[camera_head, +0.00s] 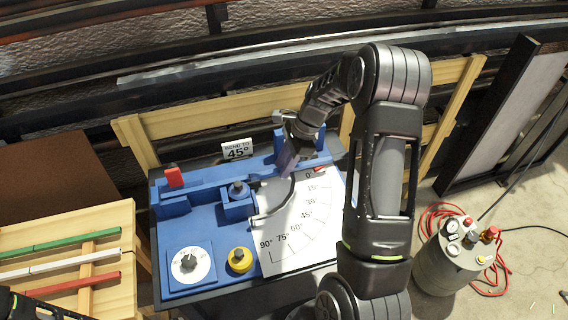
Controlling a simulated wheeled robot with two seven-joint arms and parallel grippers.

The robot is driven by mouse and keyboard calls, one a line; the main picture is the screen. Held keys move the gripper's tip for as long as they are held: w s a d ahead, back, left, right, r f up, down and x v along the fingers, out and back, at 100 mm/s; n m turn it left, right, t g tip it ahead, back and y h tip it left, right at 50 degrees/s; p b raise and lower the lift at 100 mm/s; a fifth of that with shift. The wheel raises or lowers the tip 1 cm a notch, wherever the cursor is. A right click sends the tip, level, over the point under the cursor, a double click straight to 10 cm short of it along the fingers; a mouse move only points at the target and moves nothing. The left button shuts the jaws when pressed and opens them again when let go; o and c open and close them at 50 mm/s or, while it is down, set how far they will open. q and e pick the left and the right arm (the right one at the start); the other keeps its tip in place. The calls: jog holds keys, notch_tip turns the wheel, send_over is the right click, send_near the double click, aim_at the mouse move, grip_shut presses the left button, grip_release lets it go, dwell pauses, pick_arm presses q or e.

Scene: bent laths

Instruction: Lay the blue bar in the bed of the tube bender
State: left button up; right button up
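The tube bender (205,225) is a blue machine on a dark-topped stand, with a red handle (173,177), a die block (237,208), a dial (191,263) and a yellow knob (240,260). Its white angle scale (310,210) runs from 0° to 90°. My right gripper (288,163) is over the bender's far right part, near the 0° mark. Its fingertips are dark and blurred against the blue, so I cannot tell whether they hold anything. I cannot make out a separate blue bar. Only a dark piece of my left arm shows at the bottom left corner; its gripper is out of view.
A wooden rack (88,250) at the left holds a green bar (65,238), a white bar (62,263) and a red bar (60,286). A "BEND TO 45°" sign (237,149) stands behind the bender. A grey tank (452,265) with red hose stands on the floor at right.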

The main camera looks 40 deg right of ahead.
aim_at(299, 165)
jog(key=shift+o, duration=0.6)
jog(key=shift+r, duration=0.1)
jog(key=shift+r, duration=0.2)
jog(key=b+v, duration=0.1)
jog(key=v, duration=1.1)
